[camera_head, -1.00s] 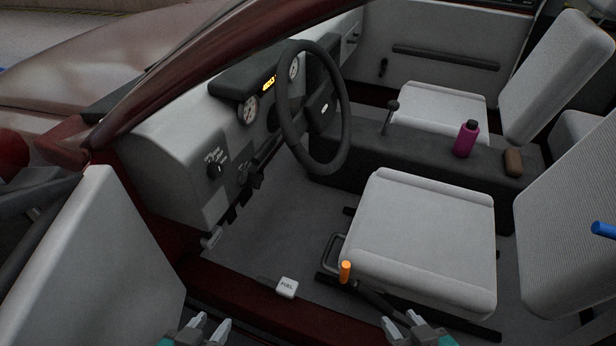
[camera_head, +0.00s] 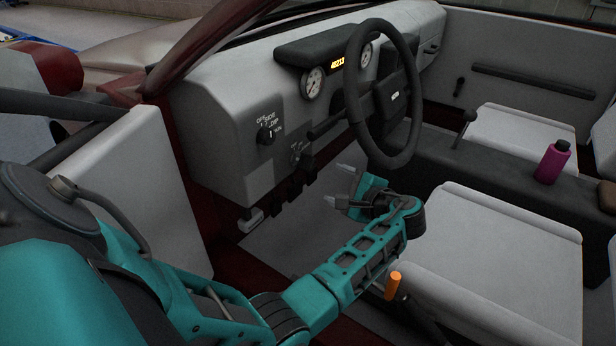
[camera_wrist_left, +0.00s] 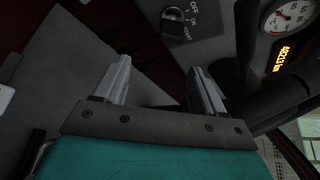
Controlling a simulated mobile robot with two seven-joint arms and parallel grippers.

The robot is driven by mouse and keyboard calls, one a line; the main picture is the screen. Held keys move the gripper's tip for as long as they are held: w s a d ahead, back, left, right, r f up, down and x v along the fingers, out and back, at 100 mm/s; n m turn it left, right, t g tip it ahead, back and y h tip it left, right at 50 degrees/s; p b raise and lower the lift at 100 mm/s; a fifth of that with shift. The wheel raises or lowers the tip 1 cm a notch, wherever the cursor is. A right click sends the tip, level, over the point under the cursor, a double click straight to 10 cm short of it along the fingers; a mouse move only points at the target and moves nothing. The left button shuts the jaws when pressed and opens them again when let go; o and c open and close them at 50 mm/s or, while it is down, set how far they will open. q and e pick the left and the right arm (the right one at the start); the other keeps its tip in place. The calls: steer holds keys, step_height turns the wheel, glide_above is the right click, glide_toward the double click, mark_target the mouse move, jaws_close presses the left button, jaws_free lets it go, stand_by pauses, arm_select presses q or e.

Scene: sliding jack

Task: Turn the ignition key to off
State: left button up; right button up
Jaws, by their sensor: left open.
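The ignition switch (camera_head: 297,158) is on the lower dashboard, left of the steering wheel (camera_head: 383,95). In the left wrist view the dark ignition switch (camera_wrist_left: 172,16) is at the top, beside the printed words OFF, ON and START. I cannot tell which mark the key points to. My left gripper (camera_head: 338,185) is open and empty, below and right of the switch, with its fingers toward the dashboard. In the left wrist view its two fingers (camera_wrist_left: 159,68) are apart, with a clear gap to the switch. My right gripper is not in view.
The light switch knob (camera_head: 265,136) is left of the ignition. Pedals (camera_head: 295,185) hang below. The seat (camera_head: 490,245), an orange-gripped lever (camera_head: 393,286) and a purple bottle (camera_head: 552,161) are to the right. The open door (camera_head: 140,170) is at the left.

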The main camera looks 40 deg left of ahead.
mark_target(312, 166)
arm_select(q)
steer(key=shift+g+y, duration=0.4)
steer(key=b+x, duration=0.1)
steer(key=x, duration=0.3)
steer(key=r+b+x, duration=0.1)
steer(key=x, duration=0.2)
steer(key=b+x, duration=0.1)
steer(key=x, duration=0.3)
steer(key=shift+w+a+r, duration=0.1)
steer(key=shift+w+a, duration=0.1)
steer(key=shift+a, duration=0.25)
steer(key=shift+a+b, duration=0.3)
steer(key=shift+w+a, duration=0.1)
steer(key=shift+a, duration=0.15)
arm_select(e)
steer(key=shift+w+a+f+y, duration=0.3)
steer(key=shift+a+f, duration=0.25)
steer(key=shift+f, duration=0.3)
arm_select(q)
steer(key=shift+c, duration=0.5)
steer(key=c, duration=0.9)
steer(key=shift+o, duration=0.2)
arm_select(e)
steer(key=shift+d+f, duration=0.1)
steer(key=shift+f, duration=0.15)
